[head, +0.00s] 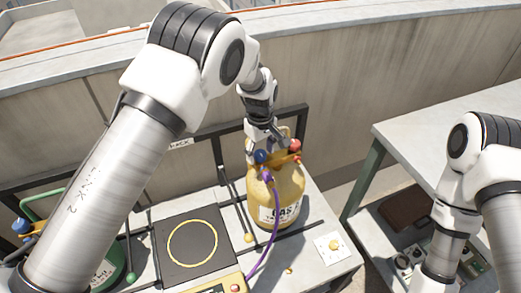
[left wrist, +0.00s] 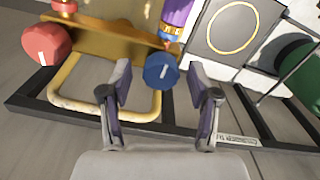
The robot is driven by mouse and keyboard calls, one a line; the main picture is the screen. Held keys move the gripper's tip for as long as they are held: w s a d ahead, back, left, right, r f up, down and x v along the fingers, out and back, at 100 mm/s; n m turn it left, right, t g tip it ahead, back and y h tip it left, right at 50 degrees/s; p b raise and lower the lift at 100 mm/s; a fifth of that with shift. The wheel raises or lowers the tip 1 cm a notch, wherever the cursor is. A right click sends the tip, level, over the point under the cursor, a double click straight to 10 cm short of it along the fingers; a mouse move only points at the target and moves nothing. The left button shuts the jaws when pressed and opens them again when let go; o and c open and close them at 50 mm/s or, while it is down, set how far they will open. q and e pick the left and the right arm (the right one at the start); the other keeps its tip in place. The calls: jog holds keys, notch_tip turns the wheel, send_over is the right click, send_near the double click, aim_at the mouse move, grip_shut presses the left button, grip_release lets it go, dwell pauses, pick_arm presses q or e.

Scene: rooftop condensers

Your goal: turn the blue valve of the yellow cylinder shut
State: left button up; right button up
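The yellow gas cylinder (head: 277,200) stands upright on the bench at the back, with a "GAS" label. Its blue valve (head: 261,156) is a round knob at the top, left of a red knob (head: 295,145). My left gripper (head: 266,141) is at the cylinder's top, close to the blue valve. In the left wrist view the blue valve (left wrist: 161,71), with a white mark, sits between the tips of the open fingers. Gaps show on both sides of it; whether it is touched cannot be told. My right arm is at the right; its gripper is out of view.
A purple hose (head: 268,246) runs down from the cylinder. A black plate with a yellow ring (head: 192,243) lies to the left. A green cylinder (head: 108,270) is partly hidden behind my left arm. A black rack frame (head: 218,160) and wall stand behind. A grey table (head: 455,130) is at right.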

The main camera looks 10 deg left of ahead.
pick_arm(q)
jog(key=shift+s+r, duration=0.1)
jog(key=shift+s, duration=0.05)
jog(key=c, duration=1.1)
